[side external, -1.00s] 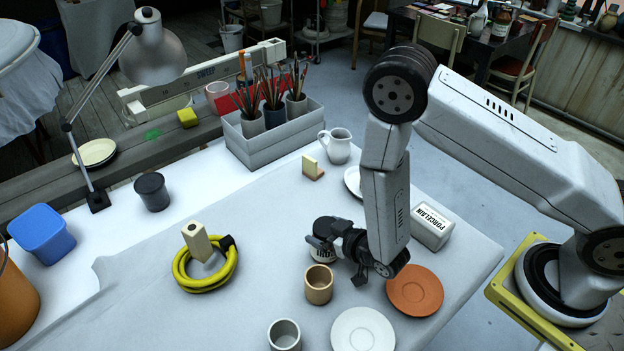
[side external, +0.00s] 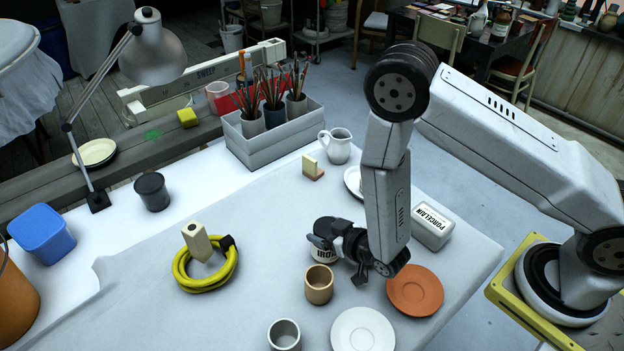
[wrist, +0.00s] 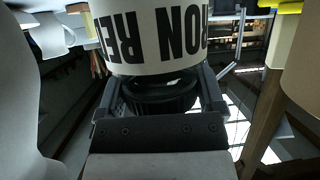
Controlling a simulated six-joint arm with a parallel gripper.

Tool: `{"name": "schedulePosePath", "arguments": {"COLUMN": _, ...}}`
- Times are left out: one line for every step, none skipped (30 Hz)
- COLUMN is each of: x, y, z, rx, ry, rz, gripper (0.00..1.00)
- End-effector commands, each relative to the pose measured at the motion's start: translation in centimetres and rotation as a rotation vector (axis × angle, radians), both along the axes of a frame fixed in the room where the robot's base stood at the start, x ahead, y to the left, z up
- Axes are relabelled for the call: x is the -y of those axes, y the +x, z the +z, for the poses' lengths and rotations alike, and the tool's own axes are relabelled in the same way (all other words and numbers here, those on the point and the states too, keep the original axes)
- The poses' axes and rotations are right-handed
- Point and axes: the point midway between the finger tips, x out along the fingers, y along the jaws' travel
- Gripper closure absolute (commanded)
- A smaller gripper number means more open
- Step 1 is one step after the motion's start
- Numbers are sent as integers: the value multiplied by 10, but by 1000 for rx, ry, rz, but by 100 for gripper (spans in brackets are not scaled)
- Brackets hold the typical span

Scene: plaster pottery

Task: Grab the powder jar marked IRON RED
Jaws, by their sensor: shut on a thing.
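The white jar marked IRON RED (wrist: 160,38) fills the top of the wrist view, its lettering upside down, with a dark lid between the jaws. In the side view the jar (side external: 325,255) shows just below my gripper (side external: 328,238), with only the start of its label readable. My gripper, also in the wrist view (wrist: 160,98), is shut on the jar's lid end from above. My wrist hides part of the jar, and I cannot tell whether its base touches the table.
A tan cup (side external: 319,285) stands close in front of the jar. A terracotta saucer (side external: 414,290), a white saucer (side external: 363,331) and a white PORCELAIN container (side external: 431,227) are nearby. A yellow coil (side external: 206,277) lies left.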

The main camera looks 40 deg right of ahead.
Motion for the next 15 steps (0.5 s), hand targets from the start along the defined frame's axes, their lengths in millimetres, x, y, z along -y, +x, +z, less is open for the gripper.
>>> {"name": "schedulePosePath", "arguments": {"x": 0, "y": -1, "z": 1, "rx": -4, "ry": -1, "rz": 0, "gripper": 100}}
{"name": "schedulePosePath", "arguments": {"x": 0, "y": -1, "z": 3, "rx": -4, "ry": -1, "rz": 0, "gripper": 100}}
{"name": "schedulePosePath", "arguments": {"x": 0, "y": -1, "z": 5, "rx": -3, "ry": -1, "rz": 0, "gripper": 100}}
{"name": "schedulePosePath", "arguments": {"x": 0, "y": -1, "z": 7, "rx": -2, "ry": -1, "rz": 0, "gripper": 100}}
{"name": "schedulePosePath", "arguments": {"x": 0, "y": 0, "z": 9, "rx": 0, "ry": 0, "rz": 0, "gripper": 100}}
{"name": "schedulePosePath", "arguments": {"x": 0, "y": 0, "z": 13, "rx": 1, "ry": 0, "rz": 0, "gripper": 100}}
{"name": "schedulePosePath", "arguments": {"x": 0, "y": 0, "z": 15, "rx": 2, "ry": 0, "rz": 0, "gripper": 100}}
{"name": "schedulePosePath", "arguments": {"x": 0, "y": 0, "z": 18, "rx": 2, "ry": 0, "rz": 0, "gripper": 100}}
{"name": "schedulePosePath", "arguments": {"x": 0, "y": 0, "z": 22, "rx": 3, "ry": 0, "rz": 0, "gripper": 100}}
{"name": "schedulePosePath", "arguments": {"x": 0, "y": 0, "z": 25, "rx": 3, "ry": 0, "rz": 0, "gripper": 100}}
{"name": "schedulePosePath", "arguments": {"x": 0, "y": 0, "z": 28, "rx": 4, "ry": 1, "rz": 0, "gripper": 100}}
{"name": "schedulePosePath", "arguments": {"x": 0, "y": 1, "z": 32, "rx": 4, "ry": 1, "rz": 0, "gripper": 100}}
{"name": "schedulePosePath", "arguments": {"x": 0, "y": 1, "z": 36, "rx": 5, "ry": 1, "rz": 0, "gripper": 100}}
{"name": "schedulePosePath", "arguments": {"x": 0, "y": 1, "z": 39, "rx": 5, "ry": 1, "rz": 0, "gripper": 100}}
{"name": "schedulePosePath", "arguments": {"x": 0, "y": 1, "z": 44, "rx": 6, "ry": 2, "rz": -1, "gripper": 100}}
